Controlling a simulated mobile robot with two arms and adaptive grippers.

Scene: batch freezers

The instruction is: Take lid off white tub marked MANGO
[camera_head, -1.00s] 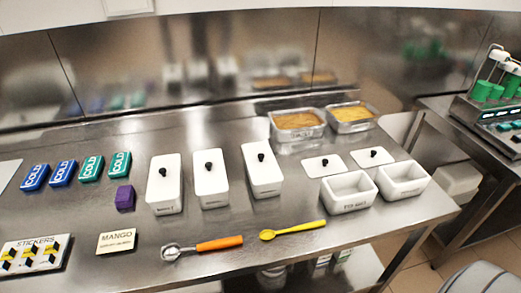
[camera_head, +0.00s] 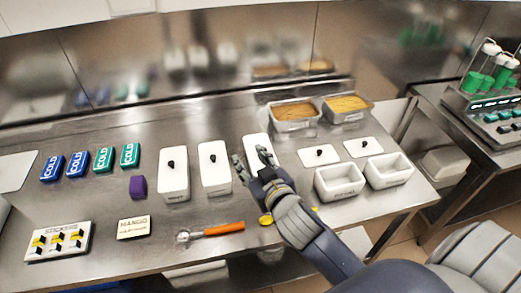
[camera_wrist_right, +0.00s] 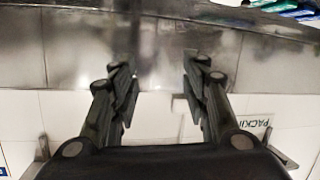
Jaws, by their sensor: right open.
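Three white lidded tubs with black knobs stand in a row: a left one (camera_head: 174,185), a middle one (camera_head: 214,178) and a right one (camera_head: 256,141). Their labels are too small to read, so I cannot tell which is marked MANGO. A card reading MANGO (camera_head: 134,228) lies at the front left of the table. My right gripper (camera_head: 249,158) is open and appears empty, in front of the right tub in the head view and hiding much of it. Its spread fingers also show in the right wrist view (camera_wrist_right: 160,82), with no tub between them. My left gripper is not seen.
Two open white tubs (camera_head: 340,194) (camera_head: 408,178) stand to the right, with two loose lids (camera_head: 320,155) (camera_head: 364,147) behind. An orange-handled scoop (camera_head: 215,229) lies in front. Metal pans (camera_head: 294,125) stand behind; COLD packs (camera_head: 78,164) lie left.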

